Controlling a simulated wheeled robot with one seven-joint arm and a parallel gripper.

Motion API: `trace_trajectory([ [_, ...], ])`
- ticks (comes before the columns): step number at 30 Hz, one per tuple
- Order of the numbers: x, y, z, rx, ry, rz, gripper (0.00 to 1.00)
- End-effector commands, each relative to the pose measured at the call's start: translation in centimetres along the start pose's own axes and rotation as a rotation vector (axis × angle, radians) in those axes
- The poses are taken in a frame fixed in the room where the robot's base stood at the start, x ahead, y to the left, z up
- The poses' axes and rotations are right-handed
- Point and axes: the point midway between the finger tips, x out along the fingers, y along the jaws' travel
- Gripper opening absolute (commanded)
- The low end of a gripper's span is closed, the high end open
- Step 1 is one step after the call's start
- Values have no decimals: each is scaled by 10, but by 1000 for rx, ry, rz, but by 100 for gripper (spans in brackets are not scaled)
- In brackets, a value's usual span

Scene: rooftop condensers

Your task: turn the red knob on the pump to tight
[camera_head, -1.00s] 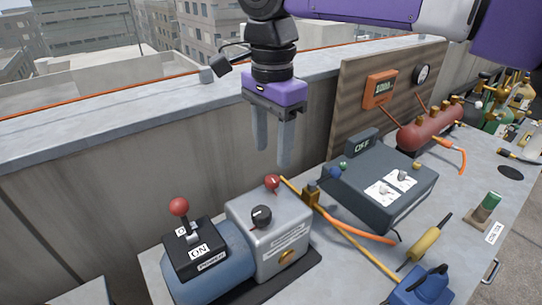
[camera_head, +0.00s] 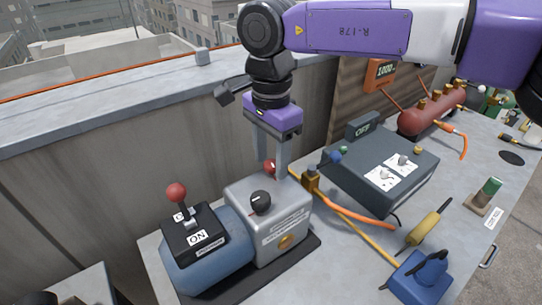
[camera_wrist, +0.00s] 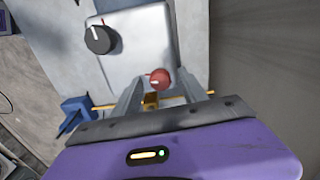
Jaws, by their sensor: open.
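The pump has a grey metal box (camera_head: 270,225) joined to a blue cylindrical body (camera_head: 215,270). The red knob (camera_head: 269,166) sits on the back right of the box top and is partly hidden behind a finger in the head view. In the wrist view the red knob (camera_wrist: 158,78) shows a white line and lies between the two fingers. My gripper (camera_head: 270,176) points down over the knob with its fingers open, one on each side. I cannot tell whether either finger touches it.
A black dial (camera_head: 261,202) stands on the box close to the knob. A red-tipped lever switch (camera_head: 177,195) stands on the left. A brass fitting (camera_head: 311,178) with hoses is just right of my gripper. A dark control box (camera_head: 380,170) lies beyond.

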Motion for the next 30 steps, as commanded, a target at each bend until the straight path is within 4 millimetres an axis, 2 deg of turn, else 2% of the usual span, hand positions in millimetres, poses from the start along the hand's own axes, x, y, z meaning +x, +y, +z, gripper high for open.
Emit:
trace_trajectory([
  [1,0,0,0,0,0,0,50],
  [6,0,0,0,0,0,0,17],
  [9,0,0,0,0,0,0,0],
  [20,-1,0,0,42,0,0,0],
  [30,-2,0,-1,270,2,-1,0],
])
